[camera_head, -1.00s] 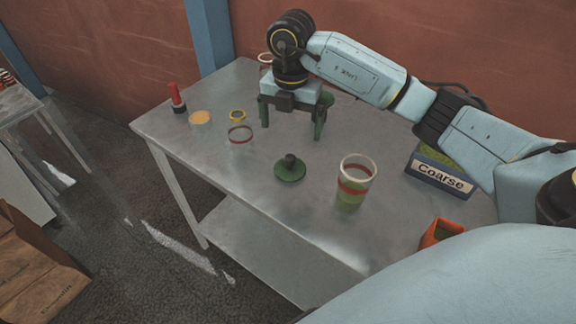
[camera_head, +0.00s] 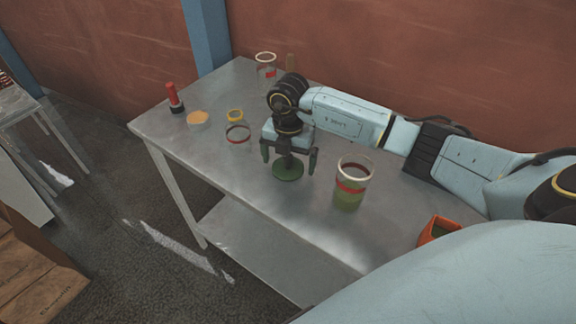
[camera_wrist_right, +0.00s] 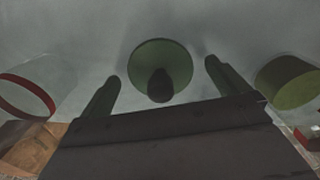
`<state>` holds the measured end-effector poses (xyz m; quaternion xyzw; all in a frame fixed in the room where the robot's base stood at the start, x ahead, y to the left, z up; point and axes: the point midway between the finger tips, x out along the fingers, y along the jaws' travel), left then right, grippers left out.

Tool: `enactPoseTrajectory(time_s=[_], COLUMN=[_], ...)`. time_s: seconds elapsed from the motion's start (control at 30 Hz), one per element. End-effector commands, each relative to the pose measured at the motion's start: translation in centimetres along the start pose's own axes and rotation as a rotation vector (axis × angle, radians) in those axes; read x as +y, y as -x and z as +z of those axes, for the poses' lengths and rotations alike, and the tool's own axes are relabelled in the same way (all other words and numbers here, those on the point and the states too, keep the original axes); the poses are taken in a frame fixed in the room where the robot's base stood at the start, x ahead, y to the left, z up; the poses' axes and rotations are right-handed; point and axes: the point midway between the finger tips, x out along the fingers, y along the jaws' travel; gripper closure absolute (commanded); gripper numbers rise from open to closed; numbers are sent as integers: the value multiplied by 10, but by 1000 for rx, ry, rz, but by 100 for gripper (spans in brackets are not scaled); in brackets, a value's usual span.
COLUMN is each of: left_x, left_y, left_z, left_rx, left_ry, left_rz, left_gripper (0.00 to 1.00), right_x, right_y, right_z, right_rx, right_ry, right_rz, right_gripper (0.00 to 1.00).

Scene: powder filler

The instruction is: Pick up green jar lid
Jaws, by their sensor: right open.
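The green jar lid (camera_head: 288,171) is a flat round disc with a dark knob, lying on the metal table. In the right wrist view the lid (camera_wrist_right: 160,62) and its knob (camera_wrist_right: 160,86) lie ahead, between the lines of the two fingers. My right gripper (camera_head: 288,160) is open and points down over the lid, with a finger on each side of it. Whether the fingertips touch the table cannot be told. My left gripper is not in view.
A glass jar with green content (camera_head: 352,185) stands close to the right of the gripper. A red-banded glass jar (camera_head: 238,136) stands to the left. An orange container (camera_head: 438,230) is at the near right, and a red-topped item (camera_head: 174,98) at the far left. The table's front middle is clear.

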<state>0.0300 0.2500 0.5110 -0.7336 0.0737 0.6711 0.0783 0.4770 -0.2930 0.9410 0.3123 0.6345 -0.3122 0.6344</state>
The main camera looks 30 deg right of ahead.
Motion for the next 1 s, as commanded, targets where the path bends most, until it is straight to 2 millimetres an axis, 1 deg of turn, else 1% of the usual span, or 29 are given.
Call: enactPoseTrajectory(time_s=[0.13,0.17,0.5,0.8,0.87,0.97,1.0], left_x=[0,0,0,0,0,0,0], left_y=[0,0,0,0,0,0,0], left_z=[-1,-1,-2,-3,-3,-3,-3], left_rx=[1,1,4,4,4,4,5], left_ry=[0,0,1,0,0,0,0], left_rz=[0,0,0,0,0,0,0], left_gripper=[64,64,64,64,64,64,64], right_x=[0,0,0,0,0,1,0], right_y=[0,0,1,3,7,22,30], right_z=[0,0,0,0,1,1,1], right_rx=[0,0,-1,-1,-2,-4,-4], right_ry=[0,0,0,0,0,1,2], right_rz=[0,0,0,1,2,4,3], right_gripper=[0,3,47,47,47,47,47])
